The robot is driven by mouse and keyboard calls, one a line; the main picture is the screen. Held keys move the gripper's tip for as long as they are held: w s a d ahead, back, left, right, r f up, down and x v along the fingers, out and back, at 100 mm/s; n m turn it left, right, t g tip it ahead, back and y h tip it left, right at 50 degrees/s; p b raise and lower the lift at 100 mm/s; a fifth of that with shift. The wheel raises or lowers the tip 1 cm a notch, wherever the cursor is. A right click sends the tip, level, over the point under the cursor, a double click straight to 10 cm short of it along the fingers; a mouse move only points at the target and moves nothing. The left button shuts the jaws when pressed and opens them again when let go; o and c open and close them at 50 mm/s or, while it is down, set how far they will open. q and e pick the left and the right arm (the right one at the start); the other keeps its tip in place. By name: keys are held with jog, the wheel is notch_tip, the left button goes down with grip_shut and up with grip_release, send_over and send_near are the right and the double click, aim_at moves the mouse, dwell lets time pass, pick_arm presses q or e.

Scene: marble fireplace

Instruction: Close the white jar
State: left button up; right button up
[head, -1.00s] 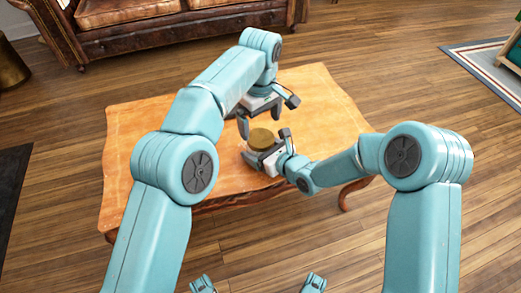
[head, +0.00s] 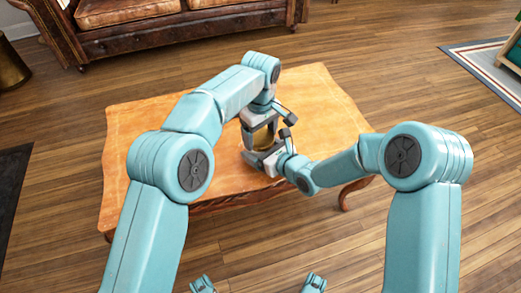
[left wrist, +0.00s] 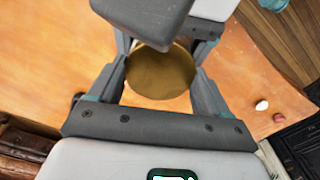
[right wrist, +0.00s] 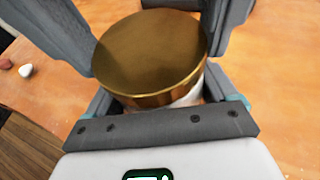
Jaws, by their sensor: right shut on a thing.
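The white jar (right wrist: 186,96) stands on the table with a round gold lid (right wrist: 150,52) over its mouth. Only a strip of white body shows under the lid's rim; I cannot tell whether the lid is fastened. My right gripper (head: 263,157) is shut on the jar's body, low down from the right. My left gripper (head: 260,124) points down from above, open, with its fingers on either side of the lid. In the left wrist view the lid (left wrist: 160,72) lies between those fingers, very close to them.
The orange wooden table (head: 140,150) is mostly bare around the jar. A small white object (left wrist: 261,105) and a small reddish one (left wrist: 280,117) lie on it. A brown leather sofa (head: 130,12) stands behind the table.

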pick_arm(q)
jog(key=m, duration=0.6)
jog(key=o, duration=1.1)
jog(key=shift+r, duration=2.25)
